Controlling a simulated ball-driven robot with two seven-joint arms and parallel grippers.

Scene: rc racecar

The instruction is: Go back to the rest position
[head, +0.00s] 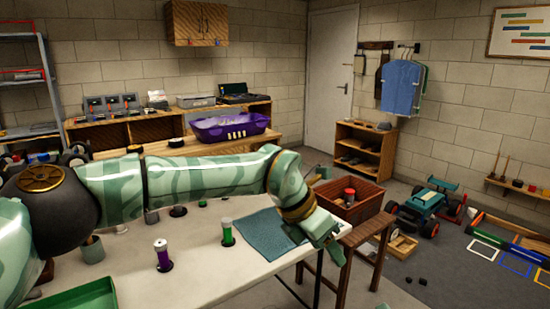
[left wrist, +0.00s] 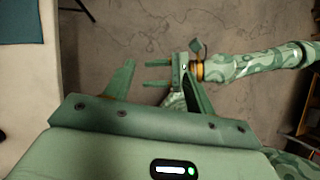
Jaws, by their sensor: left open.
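My left arm reaches across the head view from the left, and its pale green gripper (head: 326,243) hangs past the right edge of the white table (head: 195,270), beside the blue-grey cloth (head: 258,236). Its fingers are apart, with nothing between them, and they also show in the left wrist view. My right gripper (left wrist: 156,74) shows beyond them in the left wrist view, above the floor, its two thin fingers apart and empty. The right gripper does not show in the head view.
On the table stand a purple-and-white cylinder (head: 162,255), a green one (head: 227,232) and a green tray (head: 82,298). A wooden stool (head: 368,229) and a red-brown crate (head: 350,205) stand close right of the gripper. An RC car (head: 428,208) is on the floor farther right.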

